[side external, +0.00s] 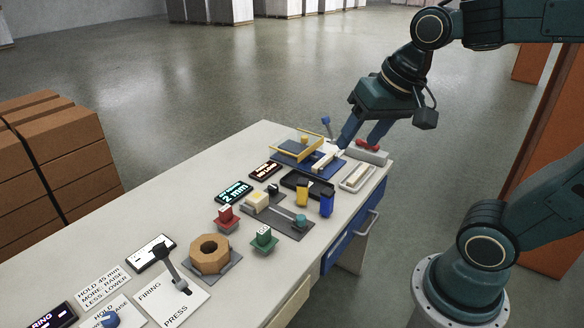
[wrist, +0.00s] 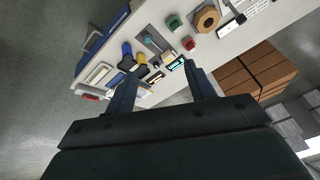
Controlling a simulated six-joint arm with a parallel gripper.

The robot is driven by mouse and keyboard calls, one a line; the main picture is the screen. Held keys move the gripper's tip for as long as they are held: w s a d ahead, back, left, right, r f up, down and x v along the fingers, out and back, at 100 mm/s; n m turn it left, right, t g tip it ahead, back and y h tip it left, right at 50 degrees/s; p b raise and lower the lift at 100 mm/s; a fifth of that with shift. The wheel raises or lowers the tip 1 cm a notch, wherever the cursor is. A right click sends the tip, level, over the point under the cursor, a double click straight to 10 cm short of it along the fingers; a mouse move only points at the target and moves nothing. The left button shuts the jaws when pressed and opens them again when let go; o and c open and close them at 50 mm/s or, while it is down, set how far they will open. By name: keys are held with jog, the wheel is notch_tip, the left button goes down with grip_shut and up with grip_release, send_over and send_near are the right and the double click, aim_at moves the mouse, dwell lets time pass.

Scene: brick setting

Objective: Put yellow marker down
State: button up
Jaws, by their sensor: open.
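The yellow marker (side external: 302,195) is a small upright yellow block beside a similar blue block (side external: 326,205), at the near edge of a black tray (side external: 294,181). I cannot tell whether it stands in the tray or in front of it. In the wrist view the yellow marker (wrist: 140,58) shows next to the blue block (wrist: 126,49), just beyond my left finger. My gripper (side external: 360,142) is above the far right end of the bench, apart from the marker. Its two fingers are spread and nothing is between them in the wrist view (wrist: 160,76).
A yellow-framed clear lid (side external: 297,146) over a blue base, a white tray (side external: 357,178) and a red-topped grey block (side external: 370,151) crowd the bench's far end. A wooden hexagonal ring (side external: 209,254), green block (side external: 264,238) and red block (side external: 226,216) stand nearer.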

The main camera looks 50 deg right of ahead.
jog(key=s+a+f+n, duration=0.1)
jog(key=s+n, duration=0.4)
jog(key=s, duration=0.1)
jog(key=shift+a+t, duration=0.25)
jog(key=shift+t, duration=0.15)
